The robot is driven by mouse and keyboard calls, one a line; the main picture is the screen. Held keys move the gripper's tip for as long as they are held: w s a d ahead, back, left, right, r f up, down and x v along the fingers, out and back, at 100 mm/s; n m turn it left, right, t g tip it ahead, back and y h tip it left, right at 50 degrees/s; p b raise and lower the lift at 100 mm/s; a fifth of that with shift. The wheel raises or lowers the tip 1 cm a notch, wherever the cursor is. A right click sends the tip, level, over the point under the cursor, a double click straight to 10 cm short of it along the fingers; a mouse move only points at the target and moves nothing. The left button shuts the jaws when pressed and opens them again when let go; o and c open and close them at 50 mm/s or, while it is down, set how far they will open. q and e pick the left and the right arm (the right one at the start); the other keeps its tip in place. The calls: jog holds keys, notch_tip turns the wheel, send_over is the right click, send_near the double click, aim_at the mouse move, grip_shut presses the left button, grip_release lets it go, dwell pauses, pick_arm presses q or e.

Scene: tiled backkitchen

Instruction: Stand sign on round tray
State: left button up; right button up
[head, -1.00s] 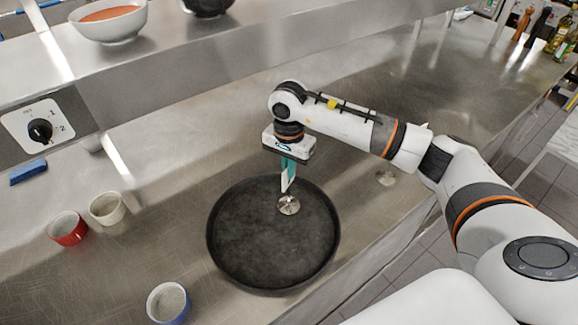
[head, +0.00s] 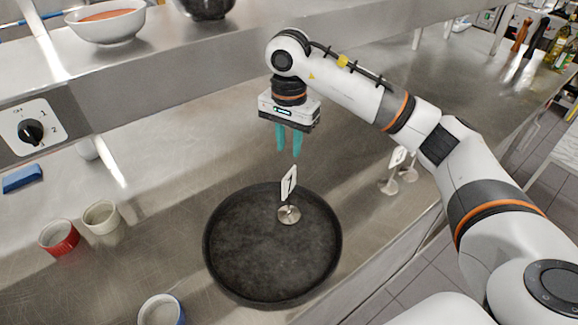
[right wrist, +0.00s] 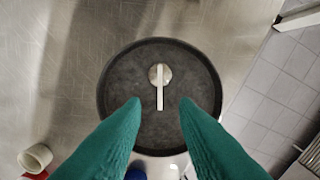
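The round tray (head: 240,270) is black and lies flat on the steel counter. The sign (head: 289,190), a white card with a dark mark on a round metal base (head: 289,214), stands upright on the tray, toward its far right part. In the right wrist view the sign (right wrist: 160,86) shows from above, inside the rim of the tray (right wrist: 112,124). My right gripper (head: 288,155) is open and empty, above the sign and apart from it. Its teal fingers (right wrist: 160,102) are spread in the right wrist view. My left gripper is not in view.
More signs (head: 391,184) stand on the counter to the right. A red cup (head: 59,238), a cream cup (head: 101,217) and a blue cup (head: 162,311) stand left of the tray. A shelf with a bowl of soup (head: 106,24) runs behind.

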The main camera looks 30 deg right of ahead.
jog(key=shift+r, duration=1.25)
